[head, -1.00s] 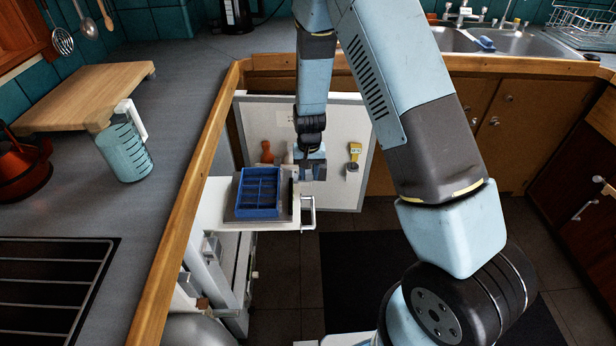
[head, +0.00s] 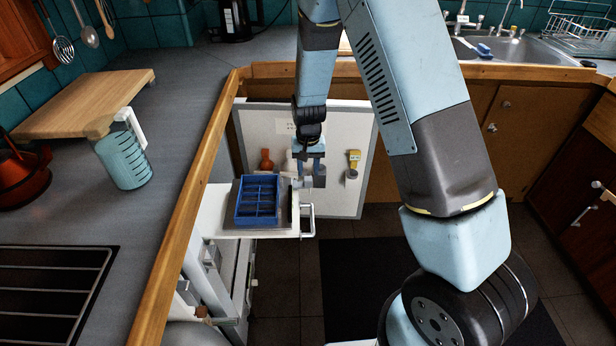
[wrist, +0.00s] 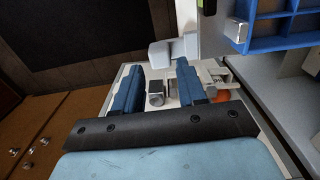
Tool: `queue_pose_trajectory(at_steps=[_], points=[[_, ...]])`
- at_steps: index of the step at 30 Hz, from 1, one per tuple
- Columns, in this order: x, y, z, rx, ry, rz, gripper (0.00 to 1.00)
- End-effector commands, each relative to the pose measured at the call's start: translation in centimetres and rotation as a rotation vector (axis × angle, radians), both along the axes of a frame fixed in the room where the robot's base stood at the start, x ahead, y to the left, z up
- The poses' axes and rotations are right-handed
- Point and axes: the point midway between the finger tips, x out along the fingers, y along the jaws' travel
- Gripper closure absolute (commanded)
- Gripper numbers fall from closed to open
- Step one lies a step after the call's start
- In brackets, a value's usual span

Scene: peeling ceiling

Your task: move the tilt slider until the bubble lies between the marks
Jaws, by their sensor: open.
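My gripper (head: 308,170) hangs over the right edge of the pulled-out white drawer unit, beside the blue divided tray. In the wrist view my gripper (wrist: 158,85) is open, its two blue fingers apart. A small silver and dark block (wrist: 155,94) shows between the fingers; I cannot tell if it is the tilt slider or if a finger touches it. A small bright green piece (wrist: 208,6) at the top edge may be the level's vial; no bubble or marks can be made out. In the head view, the slider and bubble cannot be made out.
The blue tray (head: 236,208) lies just left of my gripper. A white door panel (head: 335,205) with a yellow-topped tool (head: 354,160) and an orange item (head: 266,158) stands behind. The wooden counter edge (head: 185,195) runs along the left. Dark floor is free at right.

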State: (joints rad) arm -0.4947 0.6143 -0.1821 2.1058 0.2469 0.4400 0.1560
Motion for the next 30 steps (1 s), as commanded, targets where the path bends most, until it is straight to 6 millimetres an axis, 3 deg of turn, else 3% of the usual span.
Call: queue_pose_trajectory(at_steps=[6,13,19,30], points=[[0.1,0.1,4.3,0.002,-0.003,0.001,0.6],[0.0,0.0,7.6,0.001,-0.001,0.001,0.6],[0.0,0.0,8.7,0.0,0.001,-0.001,0.6],[0.0,0.0,8.8,0.0,0.001,-0.001,0.6]])
